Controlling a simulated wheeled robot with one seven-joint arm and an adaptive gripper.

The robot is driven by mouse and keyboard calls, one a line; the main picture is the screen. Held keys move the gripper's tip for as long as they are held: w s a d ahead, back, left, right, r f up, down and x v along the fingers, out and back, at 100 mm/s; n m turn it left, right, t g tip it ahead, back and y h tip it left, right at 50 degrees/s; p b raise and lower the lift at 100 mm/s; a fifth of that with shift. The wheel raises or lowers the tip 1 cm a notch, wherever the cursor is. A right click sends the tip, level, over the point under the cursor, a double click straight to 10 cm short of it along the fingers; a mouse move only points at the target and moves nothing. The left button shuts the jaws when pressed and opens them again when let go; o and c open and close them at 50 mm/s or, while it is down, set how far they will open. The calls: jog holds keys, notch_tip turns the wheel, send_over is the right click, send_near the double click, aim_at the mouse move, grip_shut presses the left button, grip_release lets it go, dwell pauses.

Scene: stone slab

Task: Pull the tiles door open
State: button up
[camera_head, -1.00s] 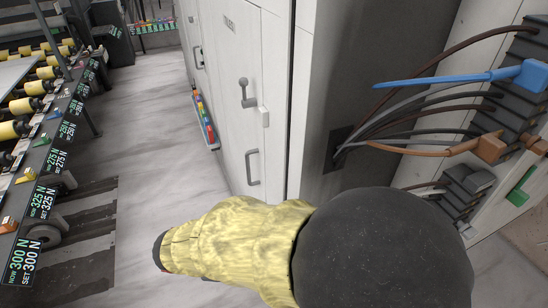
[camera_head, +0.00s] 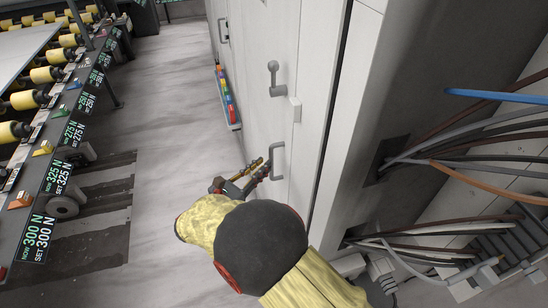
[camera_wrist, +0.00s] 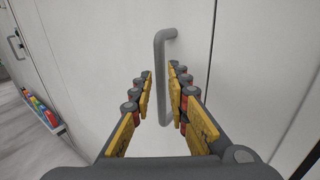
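A white cabinet door (camera_head: 255,40) stands upright ahead of my arm. Its grey bar handle (camera_head: 278,160) is set low on the door, and it also shows in the wrist view (camera_wrist: 160,80). My gripper (camera_head: 262,167) is at the handle. In the wrist view my gripper (camera_wrist: 161,74) is open, with one yellow finger on each side of the bar and gaps visible. I cannot tell how deep the bar sits between the fingers. The door looks closed. No door label is readable now.
A grey lever (camera_head: 274,80) and white block (camera_head: 295,108) sit above the handle. Cables (camera_head: 470,140) run out at the right. A narrow tray of coloured items (camera_head: 227,98) is fixed low to the left. A roller conveyor (camera_head: 60,130) lines the far left, with clear floor (camera_head: 165,90) between.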

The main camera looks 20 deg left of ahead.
jog(key=shift+b+x, duration=0.55)
jog(key=shift+x, duration=2.1)
jog(key=shift+c, duration=1.4)
grip_shut()
